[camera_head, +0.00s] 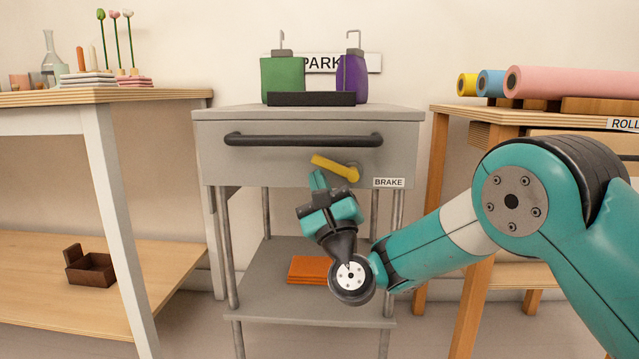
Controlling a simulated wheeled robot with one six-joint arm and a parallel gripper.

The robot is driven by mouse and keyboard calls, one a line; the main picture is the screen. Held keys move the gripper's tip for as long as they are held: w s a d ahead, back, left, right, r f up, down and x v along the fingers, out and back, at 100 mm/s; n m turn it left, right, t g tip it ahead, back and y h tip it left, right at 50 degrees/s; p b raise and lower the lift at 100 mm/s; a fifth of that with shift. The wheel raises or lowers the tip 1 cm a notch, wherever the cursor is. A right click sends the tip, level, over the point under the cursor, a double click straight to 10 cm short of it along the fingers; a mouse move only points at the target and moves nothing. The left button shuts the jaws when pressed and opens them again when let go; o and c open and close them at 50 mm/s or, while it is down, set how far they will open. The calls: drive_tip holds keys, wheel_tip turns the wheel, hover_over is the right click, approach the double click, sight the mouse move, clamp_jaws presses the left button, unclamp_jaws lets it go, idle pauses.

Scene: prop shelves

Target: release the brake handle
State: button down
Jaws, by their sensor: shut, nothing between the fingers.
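The brake handle is a yellow lever (334,168) on the front of the grey cart (215,155). It is tilted, its right end at a round pivot and its free end up to the left. A white label reading BRAKE (388,183) sits below and right of it. My gripper (318,180) is shut and empty, pointing up just below the lever's free end. I cannot tell whether the fingertips touch the lever.
A dark bar handle (303,140) runs across the cart front above the lever. Green (283,78) and purple (352,78) bottles stand on top. An orange stack (308,270) lies on the lower shelf. Tables flank the cart; the right one bears coloured rolls (570,82).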

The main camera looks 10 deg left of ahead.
drive_tip(key=s+a+f+b, duration=0.3)
drive_tip(key=s+f+b, duration=0.4)
drive_tip(key=f, duration=0.3)
drive_tip(key=shift+s+a+b, duration=0.15)
drive_tip(key=shift+a+b, duration=0.25)
drive_tip(key=shift+b, duration=0.2)
